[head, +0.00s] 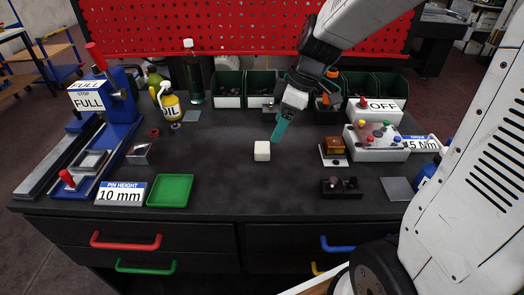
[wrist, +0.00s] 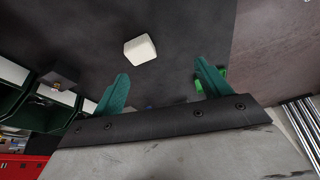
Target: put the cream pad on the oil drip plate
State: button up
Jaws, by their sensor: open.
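The cream pad (head: 262,151) is a small pale block on the dark tabletop, near the middle. It also shows in the wrist view (wrist: 140,49), ahead of the fingers and apart from them. My gripper (head: 280,128) hangs just behind and to the right of the pad, its teal fingers pointing down. In the wrist view the two fingers (wrist: 161,70) stand wide apart with nothing between them. A small flat grey plate (head: 192,116) lies beside the yellow oil can (head: 171,106) at the back left; it looks like the oil drip plate and is bare.
A green tray (head: 171,190) and a pin height sign (head: 121,192) are at the front left. A blue press (head: 120,105) stands left. A brown block on a stand (head: 334,150) and a button box (head: 376,142) are right. Green bins (head: 228,88) line the back.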

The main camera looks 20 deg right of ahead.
aim_at(262, 146)
jog(key=w+f, duration=0.1)
jog(key=f, duration=0.2)
jog(key=w+a+f+n, duration=0.1)
jog(key=w+f, duration=0.1)
jog(key=f, duration=0.2)
jog(key=w+a+f+n, duration=0.1)
jog(key=w+f, duration=0.1)
jog(key=f, duration=0.1)
jog(key=shift+w+f, duration=0.2)
jog(key=c, duration=1.1)
jog(key=shift+r, duration=0.1)
jog(key=shift+c, duration=0.3)
